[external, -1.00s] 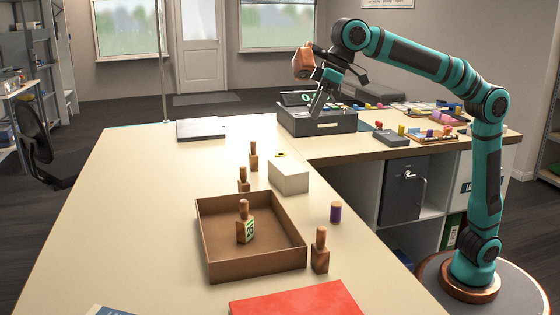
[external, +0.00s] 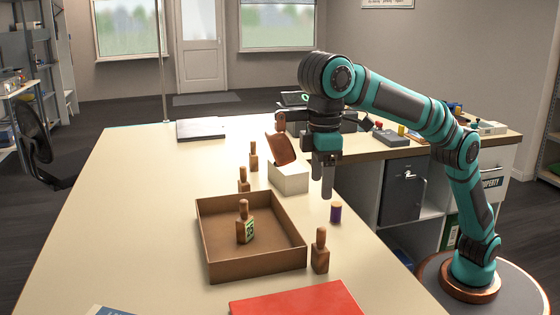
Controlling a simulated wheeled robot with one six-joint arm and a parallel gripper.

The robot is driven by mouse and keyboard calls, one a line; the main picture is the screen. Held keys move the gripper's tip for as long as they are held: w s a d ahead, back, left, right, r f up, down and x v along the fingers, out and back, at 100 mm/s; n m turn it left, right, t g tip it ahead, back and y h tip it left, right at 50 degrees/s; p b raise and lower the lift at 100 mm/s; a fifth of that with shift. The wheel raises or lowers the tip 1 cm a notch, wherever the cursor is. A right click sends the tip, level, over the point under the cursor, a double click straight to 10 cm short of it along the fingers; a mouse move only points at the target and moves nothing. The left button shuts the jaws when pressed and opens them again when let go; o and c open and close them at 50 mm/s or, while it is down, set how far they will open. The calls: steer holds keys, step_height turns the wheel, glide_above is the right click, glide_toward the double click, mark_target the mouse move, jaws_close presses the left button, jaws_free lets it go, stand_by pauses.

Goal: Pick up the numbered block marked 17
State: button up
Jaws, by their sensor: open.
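Several wooden blocks with knob handles stand upright. One block (external: 245,228) with a green-and-white number label stands inside the brown tray (external: 212,248); its number is too small to read. Two more, a far block (external: 254,160) and a nearer block (external: 243,183), stand behind the tray. Another block (external: 320,256) stands by the tray's right front corner. No marking shows on these three, so I cannot tell which is 17. My gripper (external: 322,186) is open and empty, pointing down above the table, right of the white box and apart from every block.
A white box (external: 290,180) stands close left of my gripper. A red folder (external: 297,300) lies in front. A dark flat case (external: 200,129) lies far back. The table's left side is clear.

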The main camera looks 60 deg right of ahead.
glide_above(320, 247)
steer(key=d, duration=0.1)
steer(key=f, duration=0.7)
steer(key=w+f, duration=0.1)
steer(key=f, duration=0.3)
steer(key=shift+d+f, duration=0.1)
steer(key=shift+f, duration=0.15)
steer(key=shift+s+f, duration=0.2)
steer(key=shift+f, duration=1.15)
steer(key=shift+s+f, duration=0.2)
steer(key=shift+f, duration=1.15)
steer(key=c, duration=1.3)
steer(key=shift+o, duration=0.2)
steer(key=shift+r, duration=0.15)
